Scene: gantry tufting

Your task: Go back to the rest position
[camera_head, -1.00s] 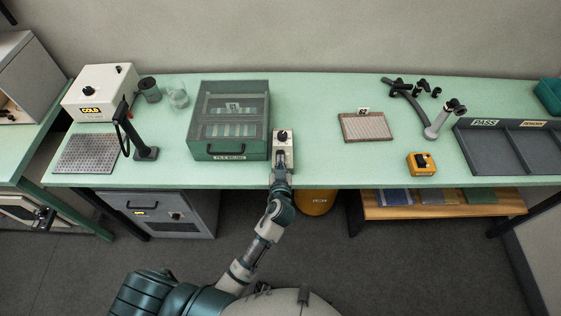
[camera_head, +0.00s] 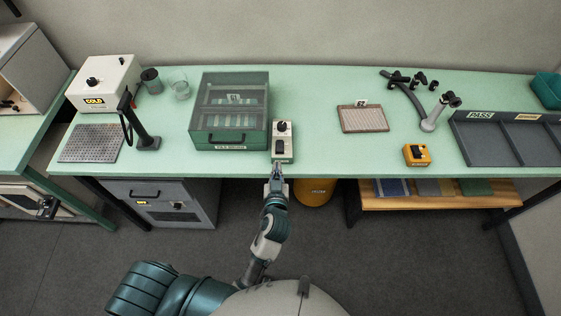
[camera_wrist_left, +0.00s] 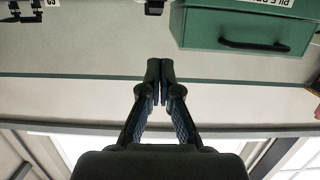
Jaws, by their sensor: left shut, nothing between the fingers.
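My left gripper (camera_head: 276,170) is at the front edge of the green bench (camera_head: 330,165), just in front of a small white control box (camera_head: 282,155) with a black knob and a black switch. In the left wrist view my left gripper (camera_wrist_left: 153,70) has its two fingertips together with nothing between them. The fingertips appear apart from the box, though the small gap is hard to judge in the head view. My right gripper is not in view.
A green glass-topped case (camera_head: 232,110) stands left of the control box. A black stand (camera_head: 146,140) and a white COLD box (camera_head: 100,82) are farther left. A yellow button box (camera_head: 416,155) and a grey sorting tray (camera_head: 462,140) are to the right. The floor (camera_head: 380,265) in front is clear.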

